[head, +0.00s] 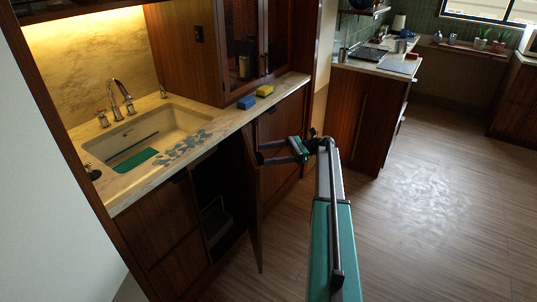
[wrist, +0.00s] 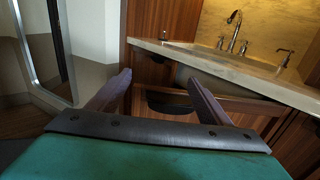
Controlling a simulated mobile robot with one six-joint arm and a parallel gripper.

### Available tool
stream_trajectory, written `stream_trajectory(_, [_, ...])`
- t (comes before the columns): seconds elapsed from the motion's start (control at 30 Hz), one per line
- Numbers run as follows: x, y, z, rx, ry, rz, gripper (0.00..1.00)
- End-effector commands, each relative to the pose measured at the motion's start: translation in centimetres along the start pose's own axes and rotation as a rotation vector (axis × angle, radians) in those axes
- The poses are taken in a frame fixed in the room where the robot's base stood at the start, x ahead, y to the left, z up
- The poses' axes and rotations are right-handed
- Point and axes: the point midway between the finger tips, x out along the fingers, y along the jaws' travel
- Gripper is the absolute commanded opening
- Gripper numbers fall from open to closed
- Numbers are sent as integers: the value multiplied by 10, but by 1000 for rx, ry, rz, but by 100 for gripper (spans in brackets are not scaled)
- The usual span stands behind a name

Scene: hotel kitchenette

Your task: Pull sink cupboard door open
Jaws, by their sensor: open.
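The sink cupboard door (head: 253,205) is dark wood and stands swung out from the cabinet front, seen nearly edge-on in the head view. The dark cupboard interior (head: 207,183) shows to its left, with a pale object low inside. My gripper (head: 260,155) is open and empty, just to the right of the door's upper part. I cannot tell whether a finger touches the door. In the wrist view, the two spread fingers of my gripper (wrist: 160,77) point toward the counter. A dark curved shape (wrist: 168,103) shows between and beyond them; I cannot tell what it is.
The sink (head: 150,138) is set in the stone counter above, with a tap (head: 122,97) behind it. A blue sponge (head: 246,103) and a yellow sponge (head: 264,91) lie on the counter. Wooden floor (head: 420,200) is clear on the right.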

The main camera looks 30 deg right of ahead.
Motion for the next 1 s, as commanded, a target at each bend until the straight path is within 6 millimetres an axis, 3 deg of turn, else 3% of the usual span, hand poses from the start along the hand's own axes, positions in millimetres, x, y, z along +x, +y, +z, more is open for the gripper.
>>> stream_trajectory(0.27, [3,28,2,0,0,0,72])
stream_trajectory(1.0, [5,46,8,1,0,0,72])
